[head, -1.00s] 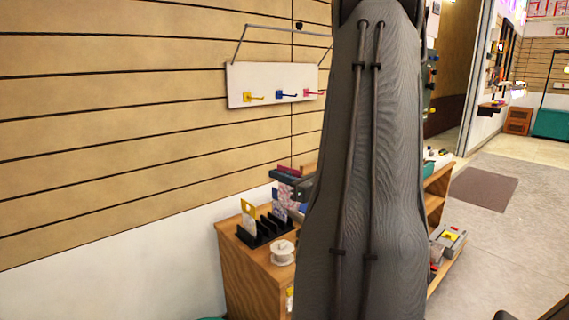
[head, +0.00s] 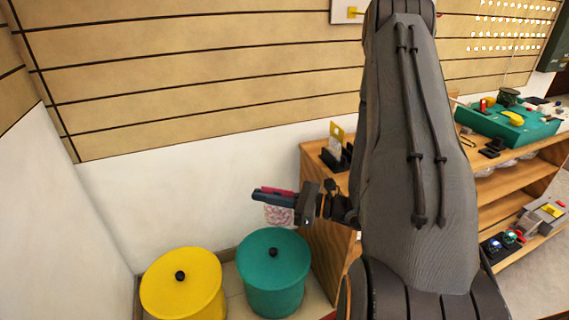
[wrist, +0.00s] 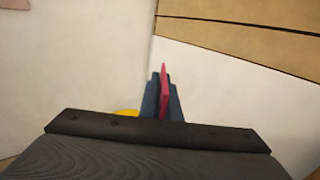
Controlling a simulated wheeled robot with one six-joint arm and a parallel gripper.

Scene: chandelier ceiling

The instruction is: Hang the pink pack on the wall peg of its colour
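My gripper (head: 264,194) is shut on the pink pack (head: 279,215), which hangs below the fingers in the head view. In the wrist view the pack's pink edge (wrist: 164,90) stands upright between the two dark blue fingers. Gripper and pack are in the air left of the wooden bench, in front of the white lower wall. The white peg board (head: 342,12) shows only its lower left corner at the top of the head view, with the yellow peg (head: 352,12). The pink peg is not in view.
A yellow bin (head: 182,285) and a green bin (head: 273,272), both lidded, stand on the floor below my gripper. A black rack (head: 338,157) with a yellow-topped pack (head: 336,133) stands on the bench (head: 320,215). My arm hides part of the bench.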

